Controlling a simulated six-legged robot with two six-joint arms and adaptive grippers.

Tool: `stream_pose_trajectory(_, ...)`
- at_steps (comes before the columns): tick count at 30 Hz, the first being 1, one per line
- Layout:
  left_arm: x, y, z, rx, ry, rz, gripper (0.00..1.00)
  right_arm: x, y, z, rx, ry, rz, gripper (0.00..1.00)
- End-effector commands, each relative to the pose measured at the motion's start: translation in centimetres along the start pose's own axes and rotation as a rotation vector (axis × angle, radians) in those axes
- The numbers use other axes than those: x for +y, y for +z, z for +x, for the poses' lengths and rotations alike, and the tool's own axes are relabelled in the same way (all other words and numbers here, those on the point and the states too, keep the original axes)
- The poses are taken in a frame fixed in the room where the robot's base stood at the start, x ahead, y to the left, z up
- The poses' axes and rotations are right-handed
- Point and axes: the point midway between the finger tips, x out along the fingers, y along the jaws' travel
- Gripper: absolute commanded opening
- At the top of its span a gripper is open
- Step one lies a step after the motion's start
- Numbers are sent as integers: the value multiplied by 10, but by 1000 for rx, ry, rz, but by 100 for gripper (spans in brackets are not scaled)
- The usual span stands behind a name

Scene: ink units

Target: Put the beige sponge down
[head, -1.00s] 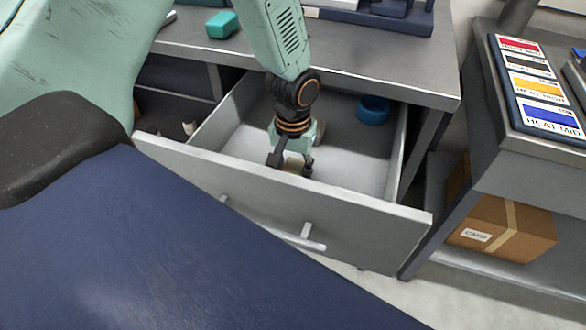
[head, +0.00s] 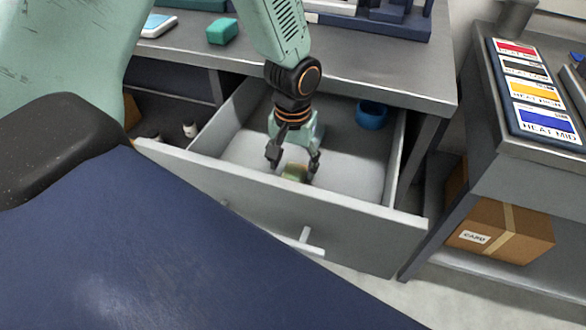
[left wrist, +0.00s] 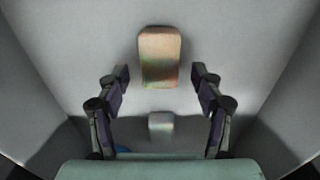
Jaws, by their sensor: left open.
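The beige sponge (head: 295,172) lies on the floor of the open drawer (head: 345,185), near its front wall. It also shows in the left wrist view (left wrist: 160,57) as a small block with greenish and reddish tints, ahead of the fingertips and apart from both. My left gripper (head: 294,160) is open just above the sponge, with one finger to each side. In the left wrist view the fingers (left wrist: 160,77) are spread with a gap between them. My right gripper is not in view.
A blue round container (head: 371,114) stands at the drawer's back right. A teal block (head: 222,31) sits on the desk above. A cart with coloured labels (head: 540,90) and a cardboard box (head: 500,232) is at right.

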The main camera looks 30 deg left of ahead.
Motion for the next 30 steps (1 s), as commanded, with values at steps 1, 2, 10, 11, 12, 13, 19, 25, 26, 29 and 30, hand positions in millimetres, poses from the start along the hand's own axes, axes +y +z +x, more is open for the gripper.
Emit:
stream_pose_trajectory(1, 0, -1, -17, 3, 1, 0, 67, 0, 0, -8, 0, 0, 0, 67)
stream_pose_trajectory(2, 0, -1, -23, 3, 1, -1, 67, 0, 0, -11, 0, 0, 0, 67)
stream_pose_trajectory(10, 0, 0, -71, 2, 1, -1, 67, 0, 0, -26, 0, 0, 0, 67)
stream_pose_trajectory(11, 0, 0, -74, 2, 1, -1, 67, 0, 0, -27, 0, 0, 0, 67)
stream_pose_trajectory(12, 0, 0, -78, 1, 1, -1, 67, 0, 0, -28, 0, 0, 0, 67)
stream_pose_trajectory(13, 0, 0, -80, 0, 1, 0, 67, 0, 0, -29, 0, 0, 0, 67)
stream_pose_trajectory(19, 0, 0, -86, -1, 0, 0, 67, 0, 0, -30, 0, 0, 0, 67)
stream_pose_trajectory(25, 0, 0, -86, -1, 0, 0, 67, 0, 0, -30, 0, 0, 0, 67)
stream_pose_trajectory(26, 0, 0, -86, -1, 0, 0, 67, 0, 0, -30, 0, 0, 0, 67)
stream_pose_trajectory(29, 0, 0, -86, -1, 0, 0, 67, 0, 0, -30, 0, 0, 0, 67)
stream_pose_trajectory(30, 0, 0, -86, -1, 0, 0, 67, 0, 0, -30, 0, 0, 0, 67)
